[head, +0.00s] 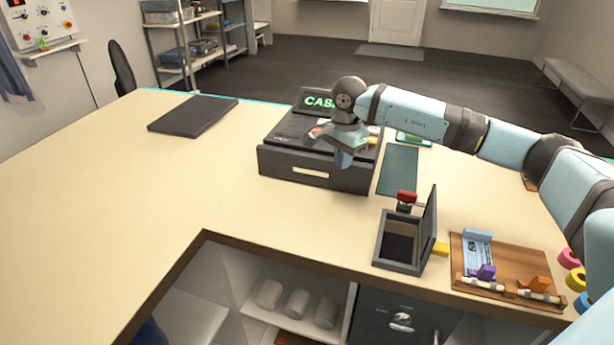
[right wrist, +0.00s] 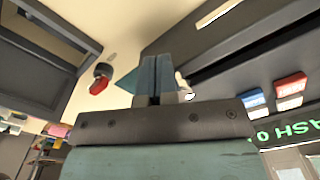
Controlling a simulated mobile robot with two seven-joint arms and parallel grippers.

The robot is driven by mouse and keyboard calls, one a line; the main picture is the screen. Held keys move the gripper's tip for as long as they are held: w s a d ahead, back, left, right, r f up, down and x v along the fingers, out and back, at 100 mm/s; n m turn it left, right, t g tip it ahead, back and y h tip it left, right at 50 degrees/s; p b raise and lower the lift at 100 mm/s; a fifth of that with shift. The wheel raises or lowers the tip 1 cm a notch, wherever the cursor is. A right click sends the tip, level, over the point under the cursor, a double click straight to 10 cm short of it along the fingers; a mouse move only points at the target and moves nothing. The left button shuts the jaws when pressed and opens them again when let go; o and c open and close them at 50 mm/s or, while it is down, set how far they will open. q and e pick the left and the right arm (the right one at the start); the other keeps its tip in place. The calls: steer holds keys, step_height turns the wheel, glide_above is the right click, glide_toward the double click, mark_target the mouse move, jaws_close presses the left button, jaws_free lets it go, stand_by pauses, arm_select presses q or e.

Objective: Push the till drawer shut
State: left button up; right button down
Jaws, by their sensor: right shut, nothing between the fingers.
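The till (head: 290,130) is a dark box with a lit green "CASH" display, standing on the counter. Its till drawer (head: 280,168) has a wide dark front with a pale handle slot; how far it stands out is hard to tell. The drawer front also shows in the right wrist view (right wrist: 190,38). My right gripper (head: 344,160) is shut and empty, pointing down at the right part of the drawer front and hiding some of it. Its closed fingertips (right wrist: 158,65) show close to the front; whether they touch it I cannot tell. My left gripper is not in view.
A green mat (head: 398,165) lies right of the till. A dark open-lidded box (head: 381,258), a red-topped stamp (head: 406,197) and a wooden board (head: 510,256) with clips stand nearer the counter's front edge. A black pad (head: 193,116) lies left.

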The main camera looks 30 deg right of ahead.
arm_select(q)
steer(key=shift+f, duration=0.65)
arm_select(e)
steer(key=shift+w+d+f, duration=0.45)
steer(key=shift+d+f, duration=0.15)
steer(key=shift+d, duration=0.15)
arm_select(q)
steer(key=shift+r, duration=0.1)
arm_select(e)
steer(key=shift+r, duration=0.1)
arm_select(q)
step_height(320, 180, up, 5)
steer(key=p, duration=0.4)
steer(key=shift+p, duration=0.35)
arm_select(e)
step_height(320, 180, up, 8)
steer(key=a, duration=0.1)
steer(key=shift+s+r, duration=0.15)
steer(key=shift+s, duration=0.1)
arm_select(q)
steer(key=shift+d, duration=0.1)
